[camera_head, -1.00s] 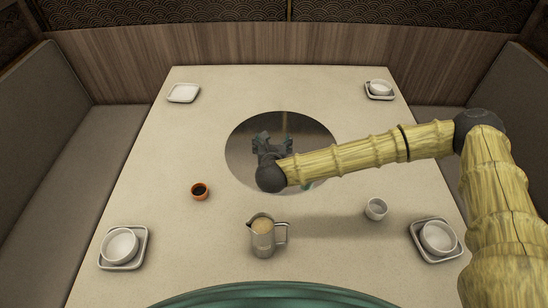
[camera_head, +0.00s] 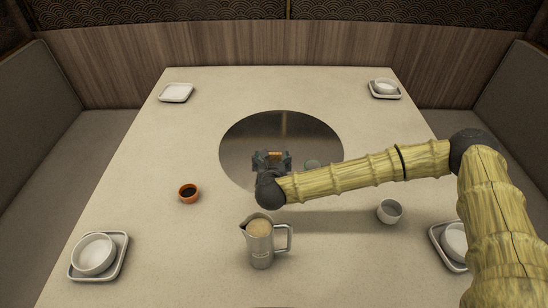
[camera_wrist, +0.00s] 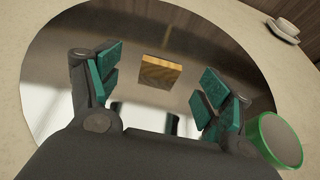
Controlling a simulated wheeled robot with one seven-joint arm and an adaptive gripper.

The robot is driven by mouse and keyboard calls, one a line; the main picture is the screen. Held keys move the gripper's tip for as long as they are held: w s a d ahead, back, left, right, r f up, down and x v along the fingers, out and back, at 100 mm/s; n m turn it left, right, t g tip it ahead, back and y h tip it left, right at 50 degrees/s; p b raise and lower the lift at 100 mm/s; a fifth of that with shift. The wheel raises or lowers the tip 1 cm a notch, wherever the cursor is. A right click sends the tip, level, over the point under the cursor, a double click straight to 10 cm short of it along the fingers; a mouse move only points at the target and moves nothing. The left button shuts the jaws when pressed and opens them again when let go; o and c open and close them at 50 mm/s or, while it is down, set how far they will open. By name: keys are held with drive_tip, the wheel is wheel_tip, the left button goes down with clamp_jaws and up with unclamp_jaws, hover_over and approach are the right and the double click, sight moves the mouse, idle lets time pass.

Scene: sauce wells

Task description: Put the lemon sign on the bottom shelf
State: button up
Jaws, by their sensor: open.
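I see no lemon sign and no shelf in either view. My gripper (camera_head: 271,163) is over the dark round inset in the table, with its jaws apart and nothing between the pads. A small wood-grained yellow-orange block (camera_wrist: 160,72) shows in the wrist view, beyond and between the two teal finger pads. It also shows in the head view (camera_head: 275,154) just past the fingers. I cannot tell whether it bears any marking.
The glossy round inset (camera_head: 282,125) sits in a pale table (camera_head: 140,205). White dishes sit at the corners. The table's far middle is clear.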

sight(274, 154)
drive_tip(key=shift+d+p+x, duration=0.15)
drive_tip(key=shift+p+x, duration=0.35)
drive_tip(key=shift+x, duration=0.95)
drive_tip(key=shift+d+p+x, duration=0.15)
drive_tip(key=shift+p+x, duration=0.3)
drive_tip(key=shift+x, duration=1.05)
drive_tip(key=shift+s+f, duration=0.1)
drive_tip(key=shift+f, duration=0.05)
drive_tip(key=shift+c, duration=0.2)
drive_tip(key=c, duration=1)
